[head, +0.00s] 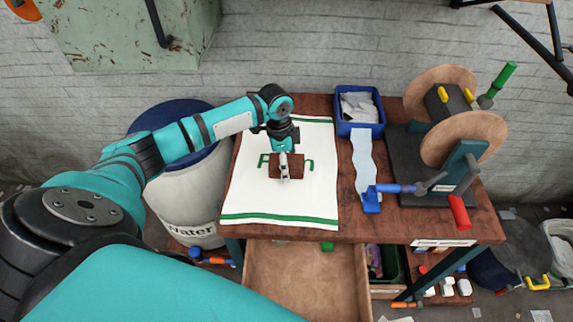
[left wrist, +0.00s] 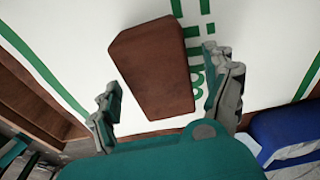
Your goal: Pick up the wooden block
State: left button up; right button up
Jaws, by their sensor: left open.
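The wooden block (head: 298,163) is a reddish-brown rectangular piece lying on a white cloth (head: 247,190) with green stripes and green lettering, on the wooden table. My left gripper (head: 285,170) is over the block in the head view and covers part of it. In the left wrist view the block (left wrist: 152,68) lies between the two spread fingers of my left gripper (left wrist: 168,103), with a gap showing on each side. The left gripper is open and holds nothing. I cannot tell its exact height above the block. My right gripper is not in view.
A blue bin (head: 358,128) with pale contents stands at the table's back. A blue tool (head: 372,201) and a dark stand with round wooden discs (head: 463,138) are to the right. An open drawer (head: 300,285) juts out in front. A white barrel (head: 188,200) stands left.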

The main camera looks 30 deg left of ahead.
pick_arm(q)
jog(key=shift+c, duration=0.2)
jog(key=c, duration=1.3)
jog(key=shift+c, duration=0.3)
jog(key=shift+r, duration=0.2)
